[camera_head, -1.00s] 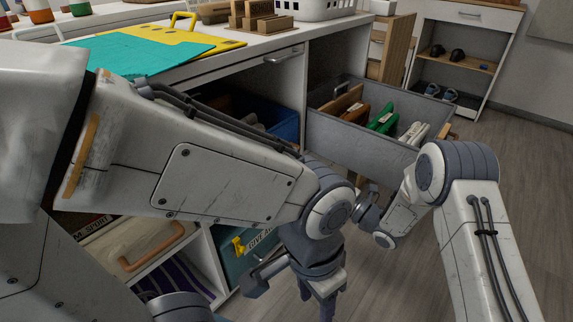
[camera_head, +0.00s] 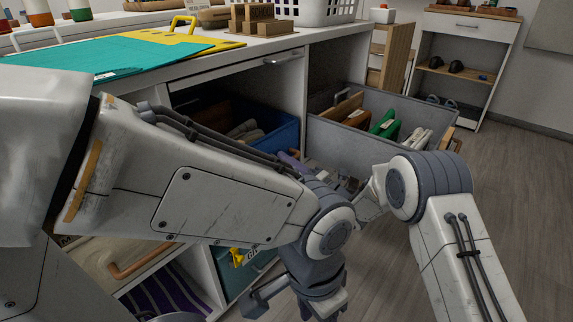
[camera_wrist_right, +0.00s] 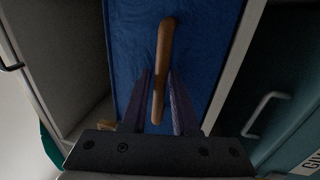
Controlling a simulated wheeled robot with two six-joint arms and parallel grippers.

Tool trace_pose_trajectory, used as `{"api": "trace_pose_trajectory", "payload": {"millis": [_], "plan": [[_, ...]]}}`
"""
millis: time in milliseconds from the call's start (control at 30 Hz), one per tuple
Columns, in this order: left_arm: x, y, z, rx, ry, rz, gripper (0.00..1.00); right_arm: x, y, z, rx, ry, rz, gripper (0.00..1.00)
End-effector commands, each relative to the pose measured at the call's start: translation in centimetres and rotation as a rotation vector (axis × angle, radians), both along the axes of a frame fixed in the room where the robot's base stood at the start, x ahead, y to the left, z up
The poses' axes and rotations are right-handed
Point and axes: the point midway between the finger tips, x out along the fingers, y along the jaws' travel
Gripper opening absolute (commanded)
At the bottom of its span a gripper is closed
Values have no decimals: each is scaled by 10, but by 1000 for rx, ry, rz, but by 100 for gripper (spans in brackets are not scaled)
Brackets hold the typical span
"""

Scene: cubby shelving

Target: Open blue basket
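The blue basket (camera_head: 287,134) sits in the cubby under the counter, with several rolled items inside; my left arm hides much of its front in the head view. Its blue front (camera_wrist_right: 205,30) and upright-looking wooden handle (camera_wrist_right: 163,60) fill the middle of the right wrist view. My right gripper (camera_wrist_right: 160,85) is open, its two purple fingers on either side of the handle with small gaps. In the head view the right gripper (camera_head: 297,162) is partly hidden at the basket's front. My left gripper (camera_head: 295,295) hangs low in front of the shelving, its fingers unclear.
A grey basket (camera_head: 350,145) with files stands pulled out to the right of the blue one. A teal basket (camera_head: 237,275) is below, near my left arm. The counter (camera_head: 225,62) above holds cutting boards and a white basket (camera_head: 328,12). Open floor lies to the right.

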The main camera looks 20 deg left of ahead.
Motion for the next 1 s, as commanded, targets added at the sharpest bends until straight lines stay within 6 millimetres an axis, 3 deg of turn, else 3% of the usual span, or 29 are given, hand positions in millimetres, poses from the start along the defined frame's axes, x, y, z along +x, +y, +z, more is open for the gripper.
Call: {"api": "trace_pose_trajectory", "payload": {"millis": [33, 67, 1000], "plan": [[0, 0, 0, 0, 0, 0, 50, 0, 0, 0, 0, 0, 0, 7], [0, 0, 0, 0, 0, 0, 50, 0, 0, 0, 0, 0, 0, 0], [0, 0, 0, 0, 0, 0, 50, 0, -1, -1, -1, 1, -1, 0]]}}
